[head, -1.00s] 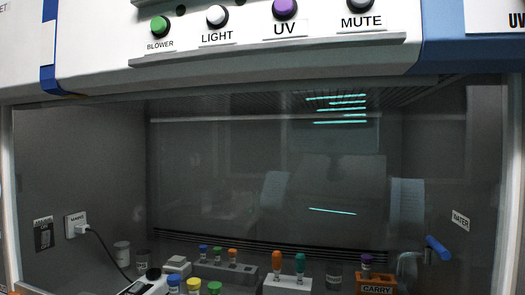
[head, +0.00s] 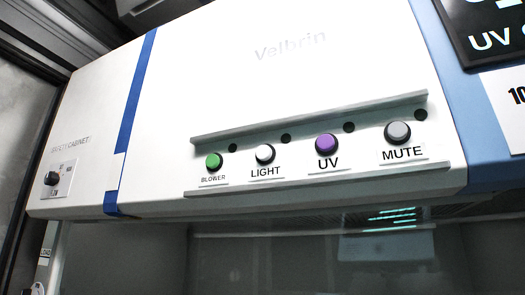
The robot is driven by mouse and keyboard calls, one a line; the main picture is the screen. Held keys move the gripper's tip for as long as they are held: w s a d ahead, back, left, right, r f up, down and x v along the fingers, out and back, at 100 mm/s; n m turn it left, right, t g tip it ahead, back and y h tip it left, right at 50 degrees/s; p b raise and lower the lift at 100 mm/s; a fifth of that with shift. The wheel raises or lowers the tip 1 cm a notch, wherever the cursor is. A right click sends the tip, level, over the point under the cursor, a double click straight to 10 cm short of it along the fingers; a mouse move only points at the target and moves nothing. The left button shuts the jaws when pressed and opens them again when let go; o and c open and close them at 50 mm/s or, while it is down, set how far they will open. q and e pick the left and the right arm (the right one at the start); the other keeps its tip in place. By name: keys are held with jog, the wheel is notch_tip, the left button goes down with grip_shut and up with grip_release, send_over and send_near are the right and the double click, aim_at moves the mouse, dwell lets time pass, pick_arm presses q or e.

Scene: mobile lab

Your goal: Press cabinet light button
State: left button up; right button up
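The white round light button (head: 265,154) sits on the front panel of the white cabinet (head: 250,85) in the head view, above the label "LIGHT". It is second from the left in the button row. The green blower button (head: 214,161) is to its left; the purple UV button (head: 327,145) and the grey mute button (head: 397,133) are to its right. Neither of my grippers is in view, and nothing touches the buttons.
A ledge (head: 310,117) juts out above the buttons and a lower lip runs below them. A dark rotary knob (head: 52,178) is on the cabinet's left part. The glass front (head: 300,262) lies below. Space before the panel looks clear.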

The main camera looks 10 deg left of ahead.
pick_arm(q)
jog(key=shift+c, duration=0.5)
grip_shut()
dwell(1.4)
